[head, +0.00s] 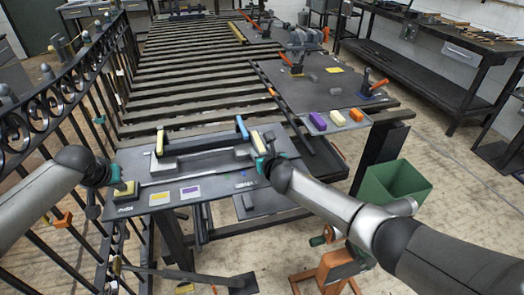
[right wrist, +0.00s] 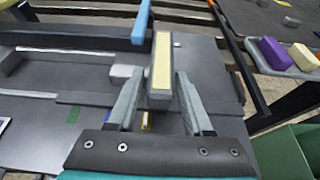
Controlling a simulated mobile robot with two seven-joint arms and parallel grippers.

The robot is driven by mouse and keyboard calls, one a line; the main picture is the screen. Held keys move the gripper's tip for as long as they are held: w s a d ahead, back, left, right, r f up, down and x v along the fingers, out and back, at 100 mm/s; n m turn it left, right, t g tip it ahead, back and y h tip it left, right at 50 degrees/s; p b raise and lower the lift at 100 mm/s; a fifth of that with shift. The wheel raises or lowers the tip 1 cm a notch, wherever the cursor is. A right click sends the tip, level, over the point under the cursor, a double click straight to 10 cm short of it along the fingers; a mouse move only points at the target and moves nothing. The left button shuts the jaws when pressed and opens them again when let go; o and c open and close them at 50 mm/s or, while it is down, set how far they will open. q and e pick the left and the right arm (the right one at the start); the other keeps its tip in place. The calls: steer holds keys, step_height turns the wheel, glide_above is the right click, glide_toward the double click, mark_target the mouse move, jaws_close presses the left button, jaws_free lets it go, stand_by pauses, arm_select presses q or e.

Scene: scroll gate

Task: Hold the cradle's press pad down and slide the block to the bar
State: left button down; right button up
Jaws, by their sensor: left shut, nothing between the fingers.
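The dark cradle plate (head: 215,160) lies on the table in the head view. My left gripper (head: 118,182) is shut at the yellow press pad (head: 126,189) on its near left corner; I cannot tell how far down the pad is. A yellow bar (head: 160,143) stands at the left of the cradle and a blue bar (head: 242,128) towards the right. The pale yellow-topped block (right wrist: 161,65) stands just right of the blue bar. My right gripper (right wrist: 160,100) has its fingers either side of the block, with narrow gaps visible. The gripper partly hides the block in the head view.
Cards with a yellow (head: 159,198) and a purple patch (head: 190,192) lie on the near edge. Purple (head: 318,121) and cream blocks sit on a tray at the right. A green bin (head: 394,183) stands below right. A metal gate (head: 60,100) rises at the left.

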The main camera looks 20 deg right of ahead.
arm_select(q)
steer(key=shift+s+f, duration=0.15)
steer(key=shift+f, duration=0.05)
arm_select(e)
steer(key=shift+o, duration=1.1)
steer(key=shift+d, duration=0.1)
steer(key=shift+s, duration=0.1)
steer(key=shift+v, duration=5.95)
steer(key=shift+r, duration=0.1)
arm_select(q)
steer(key=shift+r+p, duration=3.7)
steer(key=shift+p, duration=0.35)
arm_select(e)
step_height(320, 180, up, 8)
arm_select(q)
steer(key=shift+f, duration=0.1)
